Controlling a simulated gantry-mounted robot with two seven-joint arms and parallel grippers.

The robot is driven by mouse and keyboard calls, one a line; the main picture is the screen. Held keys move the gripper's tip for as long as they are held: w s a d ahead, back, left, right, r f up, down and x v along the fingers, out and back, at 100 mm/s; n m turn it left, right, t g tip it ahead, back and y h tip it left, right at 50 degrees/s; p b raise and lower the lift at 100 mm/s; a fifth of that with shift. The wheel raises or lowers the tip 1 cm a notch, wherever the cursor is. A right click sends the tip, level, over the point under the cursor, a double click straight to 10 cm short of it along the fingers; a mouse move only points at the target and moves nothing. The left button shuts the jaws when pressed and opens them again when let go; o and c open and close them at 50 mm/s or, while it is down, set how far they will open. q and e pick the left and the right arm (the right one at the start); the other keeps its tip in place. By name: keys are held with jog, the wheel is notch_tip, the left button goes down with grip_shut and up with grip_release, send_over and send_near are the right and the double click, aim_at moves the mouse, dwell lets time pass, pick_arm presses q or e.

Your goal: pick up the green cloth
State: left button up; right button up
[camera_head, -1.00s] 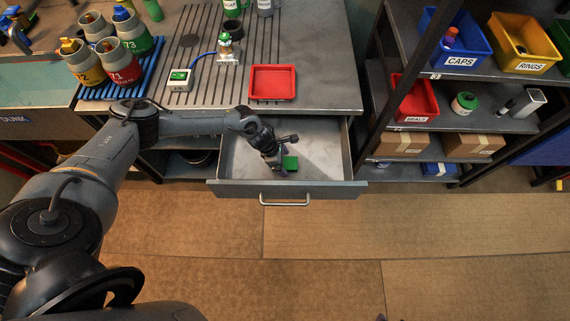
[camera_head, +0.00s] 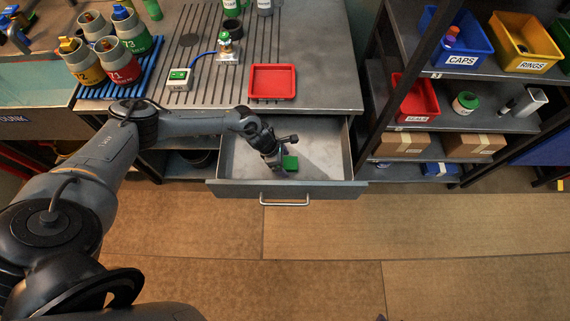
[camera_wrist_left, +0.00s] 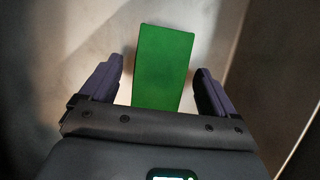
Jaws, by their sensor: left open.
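The green cloth (camera_head: 290,163) lies in the open metal drawer (camera_head: 325,150) below the workbench. In the left wrist view the cloth (camera_wrist_left: 163,65) is a flat green rectangle, and its near end is hidden by my gripper's body. My left gripper (camera_head: 279,171) reaches down into the drawer at the cloth. In the wrist view the open fingers of this gripper (camera_wrist_left: 158,85) stand on both sides of the cloth, with a gap on each side. I cannot tell its height above the drawer floor. My right gripper is not in view.
The drawer's front with its handle (camera_head: 285,200) and its side walls surround the gripper. A red tray (camera_head: 273,82) sits on the bench above. A shelf rack (camera_head: 375,95) with bins stands close on the right. The floor in front is clear.

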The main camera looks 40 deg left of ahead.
pick_arm(q)
jog(key=shift+c, duration=0.4)
jog(key=c, duration=1.1)
jog(key=shift+o, duration=0.2)
